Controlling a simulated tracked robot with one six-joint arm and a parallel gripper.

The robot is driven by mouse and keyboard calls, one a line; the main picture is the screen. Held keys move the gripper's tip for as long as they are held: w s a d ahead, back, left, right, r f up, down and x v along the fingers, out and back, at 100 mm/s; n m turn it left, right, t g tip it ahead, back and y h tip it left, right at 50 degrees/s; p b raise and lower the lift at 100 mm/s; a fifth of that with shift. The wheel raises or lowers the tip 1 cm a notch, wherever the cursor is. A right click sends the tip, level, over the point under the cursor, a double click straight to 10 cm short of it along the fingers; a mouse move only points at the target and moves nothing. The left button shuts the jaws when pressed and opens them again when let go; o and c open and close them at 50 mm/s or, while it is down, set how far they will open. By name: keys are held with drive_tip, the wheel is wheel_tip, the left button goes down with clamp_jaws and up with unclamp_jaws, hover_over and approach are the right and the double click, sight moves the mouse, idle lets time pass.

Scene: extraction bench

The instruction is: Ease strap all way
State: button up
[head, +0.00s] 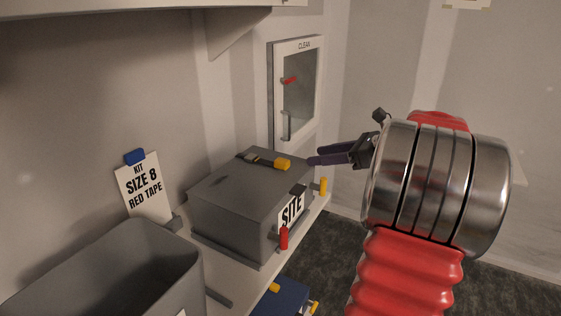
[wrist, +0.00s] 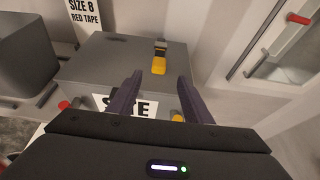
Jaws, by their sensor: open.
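A grey closed case (head: 240,195) with a SITE label (head: 291,211) sits on the bench; its lid also shows in the wrist view (wrist: 110,62). A short dark strap (head: 256,159) with a yellow end tab (head: 282,164) lies across the lid. In the wrist view the strap (wrist: 160,48) and yellow tab (wrist: 159,67) are ahead. My gripper (head: 312,160) is just right of the tab in the head view. In the wrist view its purple fingers (wrist: 160,78) are open and apart, with the tab seen between the tips. Whether they touch the lid, I cannot tell.
A red peg (head: 283,238) and a yellow peg (head: 323,186) stand by the case. An open grey bin (head: 100,265) is at front left. A KIT SIZE 8 RED TAPE card (head: 144,190) stands behind. A CLEAN cabinet (head: 298,92) is on the wall.

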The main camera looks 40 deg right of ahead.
sight(284, 160)
drive_tip(key=x, duration=1.4)
drive_tip(key=shift+a, duration=0.1)
drive_tip(key=shift+s, duration=0.1)
drive_tip(key=shift+c, duration=0.4)
clamp_jaws()
